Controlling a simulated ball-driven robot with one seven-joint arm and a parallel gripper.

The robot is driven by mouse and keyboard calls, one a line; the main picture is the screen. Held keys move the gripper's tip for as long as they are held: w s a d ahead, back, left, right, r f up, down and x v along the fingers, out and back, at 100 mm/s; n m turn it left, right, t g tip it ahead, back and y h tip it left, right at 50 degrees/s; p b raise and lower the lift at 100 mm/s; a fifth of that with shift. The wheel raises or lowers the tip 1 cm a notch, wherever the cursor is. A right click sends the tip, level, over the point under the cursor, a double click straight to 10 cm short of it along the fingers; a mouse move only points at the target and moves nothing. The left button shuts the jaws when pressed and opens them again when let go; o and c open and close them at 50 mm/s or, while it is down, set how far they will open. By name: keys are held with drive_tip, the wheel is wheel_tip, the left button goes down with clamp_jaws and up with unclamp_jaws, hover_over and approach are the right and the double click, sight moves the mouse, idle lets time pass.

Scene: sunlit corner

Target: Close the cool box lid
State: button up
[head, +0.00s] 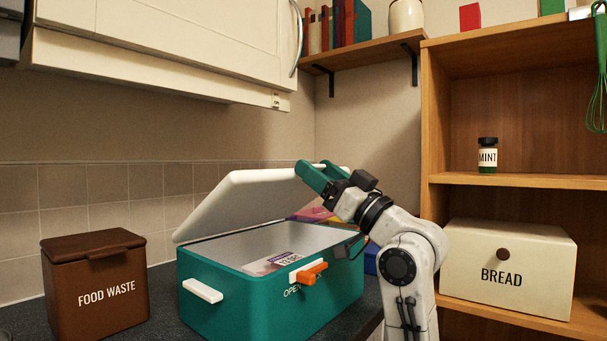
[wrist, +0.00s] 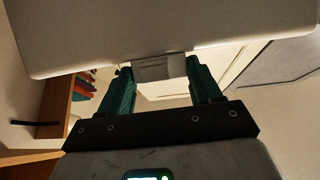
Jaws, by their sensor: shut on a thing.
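The cool box (head: 230,300) is a teal chest with a pale interior on the dark counter. Its white lid (head: 235,200) is raised part way and slopes up to the right, leaving the inside open to view. My gripper (head: 322,172), with teal fingers, is at the lid's raised edge. In the wrist view my gripper (wrist: 160,70) is shut on a small pale tab (wrist: 158,68) at the edge of the lid (wrist: 180,35). An orange latch (head: 312,272) is on the front of the box.
A labelled pack (head: 265,264) lies inside the cool box. A brown food waste bin (head: 95,285) stands to the left. A shelf unit (head: 470,180) with a bread box (head: 510,268) stands to the right. A cream wall cupboard (head: 170,40) hangs above.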

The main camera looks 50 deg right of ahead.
drive_tip(key=s+f+t+b, duration=0.2)
drive_tip(key=s+f+b, duration=0.1)
drive_tip(key=f+b, duration=0.9)
drive_tip(key=shift+f+t, duration=0.2)
drive_tip(key=shift+t, duration=0.2)
drive_tip(key=o, duration=1.5)
drive_tip(key=shift+s+r, duration=0.1)
drive_tip(key=shift+s, duration=0.1)
drive_tip(key=shift+s+f+b, duration=0.15)
drive_tip(key=shift+s+b, duration=0.1)
drive_tip(key=shift+s, duration=1.85)
drive_tip(key=shift+s+f+b, duration=0.15)
drive_tip(key=shift+s+b, duration=0.1)
drive_tip(key=shift+s, duration=1.9)
drive_tip(key=shift+s+f+b, duration=0.15)
drive_tip(key=shift+s+b, duration=0.1)
drive_tip(key=shift+s, duration=1.85)
